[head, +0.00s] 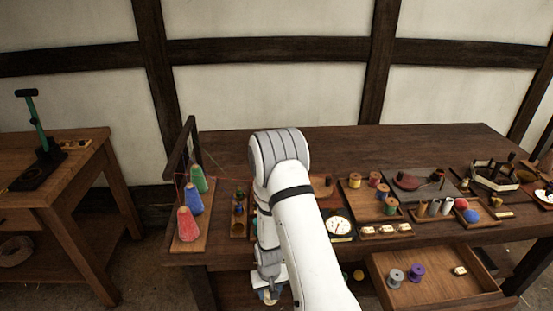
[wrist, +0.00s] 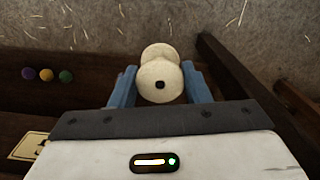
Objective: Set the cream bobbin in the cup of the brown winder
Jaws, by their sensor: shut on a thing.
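The cream bobbin (wrist: 151,76) is between the two blue fingers of my gripper (wrist: 160,88) in the wrist view. The gripper is shut on it. One round end with a dark centre hole faces the camera, and the other end shows behind it. In the head view my gripper (head: 270,294) is low, in front of the workbench's front edge, and the bobbin is too small and covered to make out there. I cannot pick out the brown winder for certain in either view; my arm hides part of the bench.
The workbench (head: 300,142) carries a rack with coloured cones (head: 195,200), spools (head: 382,192), a dial (head: 339,227) and small trays. An open drawer (head: 430,293) with grey and purple spools juts out at the right. A side table (head: 75,150) stands left.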

